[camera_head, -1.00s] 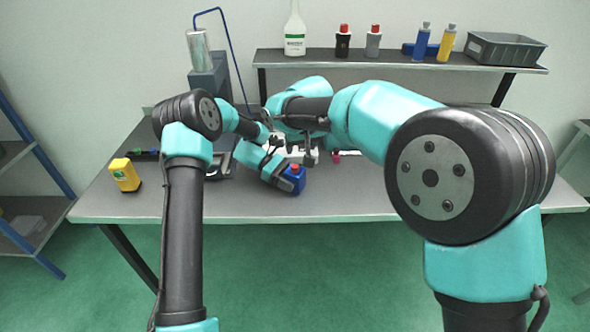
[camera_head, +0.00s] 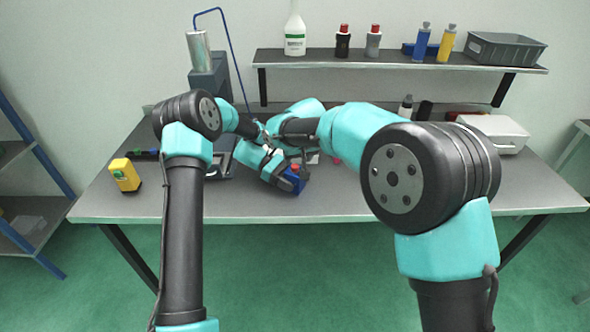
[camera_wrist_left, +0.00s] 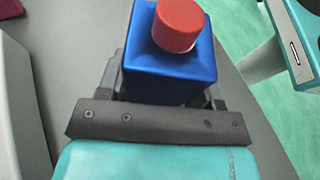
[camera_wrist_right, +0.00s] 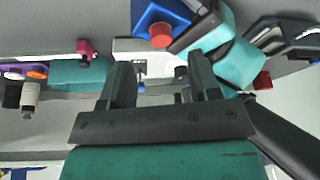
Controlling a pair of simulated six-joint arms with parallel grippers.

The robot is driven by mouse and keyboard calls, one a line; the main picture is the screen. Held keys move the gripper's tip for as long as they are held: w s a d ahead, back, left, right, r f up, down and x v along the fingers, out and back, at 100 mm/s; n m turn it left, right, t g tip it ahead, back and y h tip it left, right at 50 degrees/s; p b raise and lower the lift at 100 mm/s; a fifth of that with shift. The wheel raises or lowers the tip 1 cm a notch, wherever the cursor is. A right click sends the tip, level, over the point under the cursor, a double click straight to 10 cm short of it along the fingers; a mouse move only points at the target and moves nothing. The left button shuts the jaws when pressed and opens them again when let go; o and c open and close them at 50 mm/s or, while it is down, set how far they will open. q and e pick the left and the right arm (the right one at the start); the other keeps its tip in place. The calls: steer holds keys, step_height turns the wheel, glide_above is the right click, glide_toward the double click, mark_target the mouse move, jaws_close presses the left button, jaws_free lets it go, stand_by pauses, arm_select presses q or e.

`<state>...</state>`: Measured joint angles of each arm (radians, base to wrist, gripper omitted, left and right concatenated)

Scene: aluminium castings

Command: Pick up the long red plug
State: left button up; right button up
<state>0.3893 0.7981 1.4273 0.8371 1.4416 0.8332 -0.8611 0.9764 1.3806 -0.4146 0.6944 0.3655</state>
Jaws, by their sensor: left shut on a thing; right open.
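My left gripper (camera_head: 283,177) is shut on a blue bottle (camera_head: 293,183) with a red cap (camera_head: 295,169). In the left wrist view the blue bottle (camera_wrist_left: 172,70) sits between the jaws with its red cap (camera_wrist_left: 178,25) toward the camera. My right gripper (camera_wrist_right: 158,72) is open, over the bench near the bottle. Beyond its fingers is a white casting (camera_wrist_right: 124,46), partly covered by the jaws. I cannot surely make out the long red plug. A small pink-red piece (camera_wrist_right: 86,48) and a dark red piece (camera_wrist_right: 262,80) show in the right wrist view.
A white case (camera_head: 492,132) sits at the back right. The shelf (camera_head: 400,60) carries several bottles and a grey crate (camera_head: 507,48). The bench's front right (camera_head: 480,197) is clear.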

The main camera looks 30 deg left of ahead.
mark_target(295, 166)
steer(key=x, duration=0.4)
steer(key=shift+a+f, duration=0.1)
steer(key=shift+f, duration=0.5)
